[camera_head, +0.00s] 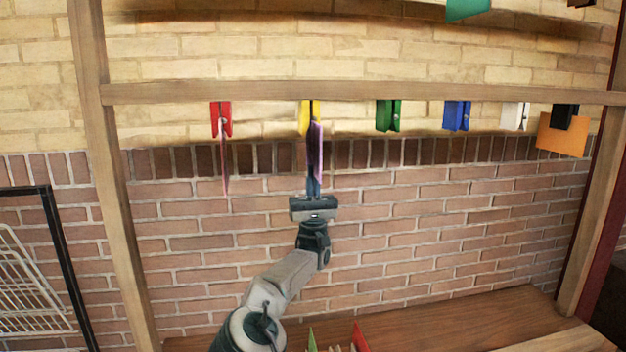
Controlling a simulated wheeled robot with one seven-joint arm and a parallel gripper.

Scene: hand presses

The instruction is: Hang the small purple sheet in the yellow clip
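The yellow clip (304,117) hangs from the wooden rail, between the red and green clips. A small purple sheet (319,145) stands upright, nearly edge-on, just below and partly in front of the yellow clip. My gripper (313,180) reaches up from below at the sheet, with its dark fingers close together along it. The fingers appear to be shut on the sheet. The sheet's top edge overlaps the clip's lower part in this view; I cannot tell whether it is inside the jaws.
A red clip (221,120) holds a pink sheet (224,165) to the left. Green (388,115), blue (456,116) and white (516,116) clips hang empty to the right. A black clip (563,113) holds an orange sheet (562,138). A wooden table (450,322) lies below with several sheets.

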